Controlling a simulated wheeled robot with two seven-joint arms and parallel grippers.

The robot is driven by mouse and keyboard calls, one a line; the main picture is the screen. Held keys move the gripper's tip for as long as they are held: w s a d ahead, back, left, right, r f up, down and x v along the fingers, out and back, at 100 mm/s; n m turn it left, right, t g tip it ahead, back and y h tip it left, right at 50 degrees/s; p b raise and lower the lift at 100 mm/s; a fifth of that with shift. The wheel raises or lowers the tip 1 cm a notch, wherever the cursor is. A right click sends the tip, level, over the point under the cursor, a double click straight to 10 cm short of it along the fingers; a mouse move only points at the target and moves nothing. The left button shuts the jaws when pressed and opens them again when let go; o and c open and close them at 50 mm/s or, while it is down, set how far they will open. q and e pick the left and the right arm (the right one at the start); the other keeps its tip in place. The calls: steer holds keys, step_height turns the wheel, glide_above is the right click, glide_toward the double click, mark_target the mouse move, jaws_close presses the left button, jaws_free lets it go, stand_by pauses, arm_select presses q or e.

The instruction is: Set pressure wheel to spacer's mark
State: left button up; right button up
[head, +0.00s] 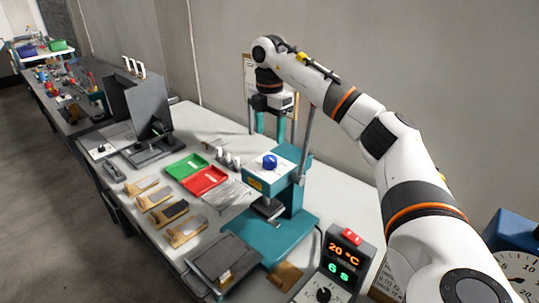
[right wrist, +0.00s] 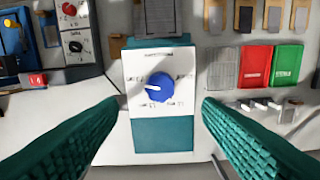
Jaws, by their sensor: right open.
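The blue pressure wheel (head: 270,161) sits on the white plate on top of the teal press (head: 292,228). In the right wrist view the wheel (right wrist: 159,88) is centred, with a white pointer line toward the left. Small labels surround it on the white plate (right wrist: 160,60), too small to read surely. My right gripper (head: 275,132) is above and behind the wheel, open and empty. In the right wrist view its teal fingers (right wrist: 161,104) stand wide on either side of the wheel, not touching it. My left gripper is not in view.
Small grey rolls (head: 228,158) stand beside the green tray (head: 186,166) and red tray (head: 204,181). Wooden-handled tools (head: 160,197) lie along the front. A control box (head: 335,265) reading 20 °C stands right of the press. A dark monitor-like panel (head: 150,103) stands at left.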

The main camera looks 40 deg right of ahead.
mark_target(270, 158)
step_height(270, 158, down, 8)
steer(key=shift+d+f+p, duration=0.1)
steer(key=shift+f+p, duration=0.15)
steer(key=shift+p, duration=0.6)
steer(key=c, duration=1)
